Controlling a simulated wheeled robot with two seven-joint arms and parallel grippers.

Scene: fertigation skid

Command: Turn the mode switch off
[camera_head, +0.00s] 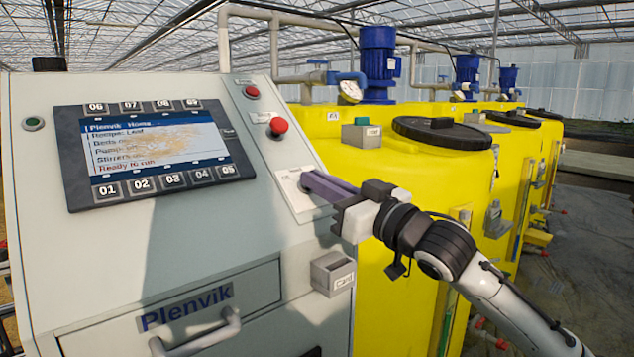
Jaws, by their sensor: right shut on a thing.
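The mode switch sits on a white label plate (295,190) on the right side of the grey control cabinet's sloped face. My right gripper (310,183) reaches in from the right with its purple-grey fingers against this plate. It is shut on the mode switch. The fingers hide the switch's knob, so its position cannot be read. My left gripper is not in view.
A red mushroom button (278,126) and a small red button (251,92) sit above the plate. A screen panel (152,152) is to the left. A small grey box (332,273) juts out below my gripper. Yellow tanks (400,185) stand close behind.

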